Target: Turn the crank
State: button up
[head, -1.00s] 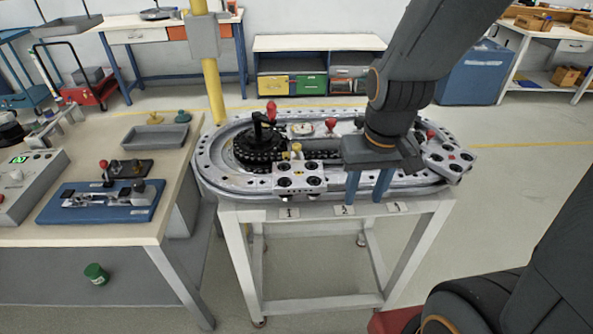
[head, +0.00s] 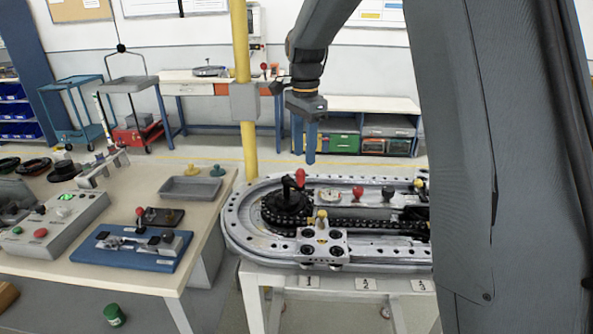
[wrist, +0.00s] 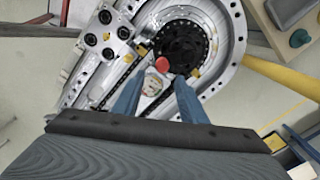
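The crank is a black arm with a red knob (head: 300,176), set on a black toothed wheel (head: 284,207) at the left end of the oval metal track (head: 238,226). The knob stands upright. My gripper (head: 305,158) has blue fingers pointing down, with the tips appearing just above the knob in the head view. In the wrist view my gripper (wrist: 157,78) is open, and the red knob (wrist: 162,64) shows between and slightly beyond its fingertips. Nothing is held. I cannot tell the exact height gap.
A carriage plate (head: 322,243) with black rollers sits at the track's front. A second red knob (head: 358,192) stands on the track to the right. A yellow post (head: 246,130) rises behind. A bench (head: 150,274) with a blue fixture (head: 130,250) stands left.

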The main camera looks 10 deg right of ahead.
aim_at(300, 170)
jog(key=f+p, duration=0.1)
jog(key=f, duration=0.2)
jog(key=a+f+p, duration=0.1)
jog(key=f, duration=0.2)
jog(key=shift+s+a, duration=0.15)
jog(key=shift+s, duration=0.05)
jog(key=shift+f, duration=0.6)
